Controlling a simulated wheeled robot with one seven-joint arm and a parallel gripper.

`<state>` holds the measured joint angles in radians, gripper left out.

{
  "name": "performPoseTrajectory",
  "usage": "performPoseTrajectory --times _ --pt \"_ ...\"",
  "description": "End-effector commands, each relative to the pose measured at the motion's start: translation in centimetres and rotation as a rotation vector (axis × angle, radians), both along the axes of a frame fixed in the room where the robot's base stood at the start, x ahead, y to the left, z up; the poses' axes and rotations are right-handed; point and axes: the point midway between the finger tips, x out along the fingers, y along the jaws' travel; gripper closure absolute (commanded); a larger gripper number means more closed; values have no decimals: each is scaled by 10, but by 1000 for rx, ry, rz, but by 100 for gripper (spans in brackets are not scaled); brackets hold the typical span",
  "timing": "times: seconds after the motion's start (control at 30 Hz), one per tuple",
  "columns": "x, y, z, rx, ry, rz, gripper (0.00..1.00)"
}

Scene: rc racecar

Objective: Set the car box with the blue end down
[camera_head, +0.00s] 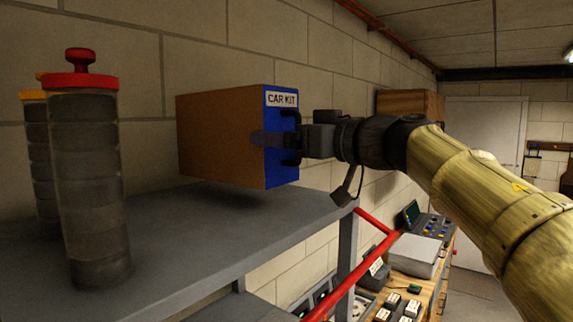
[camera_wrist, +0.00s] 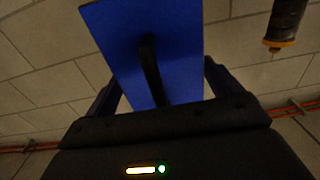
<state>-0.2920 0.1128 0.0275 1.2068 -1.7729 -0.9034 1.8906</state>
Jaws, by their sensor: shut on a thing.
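The car box (camera_head: 222,135) is a brown box with a blue end (camera_head: 281,165) that carries a white "CAR KIT" label and a black handle. It is held level a little above the grey shelf, with a shadow beneath it. The blue end faces sideways, to the right, toward my gripper (camera_head: 276,140). My gripper is shut on the box at that end, with a finger lying along the brown side. In the wrist view, the blue end (camera_wrist: 120,45) and its handle show between my fingers (camera_wrist: 160,90). The far side of the box is hidden.
Two clear canisters, one red-lidded (camera_head: 88,180) and one yellow-lidded (camera_head: 40,150), stand on the left of the shelf (camera_head: 190,260). A block wall is behind the box. A red rail (camera_head: 350,275) and a cluttered workbench (camera_head: 425,270) lie lower right. Free shelf surface lies under the box.

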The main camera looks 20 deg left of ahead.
Motion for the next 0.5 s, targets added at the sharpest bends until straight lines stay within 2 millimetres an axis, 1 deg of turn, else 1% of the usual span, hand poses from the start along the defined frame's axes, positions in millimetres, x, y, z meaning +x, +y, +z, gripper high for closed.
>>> performPoseTrajectory --times 0.07,0.13,0.33,0.4,0.5 --pt "0 0 -2 1 0 -1 39" --pt "0 -1 -10 0 0 -2 39" --pt "1 -2 -38 -1 1 -3 39" --pt "1 -2 -42 0 1 -4 39" --pt "1 -2 -42 0 -1 -4 39"
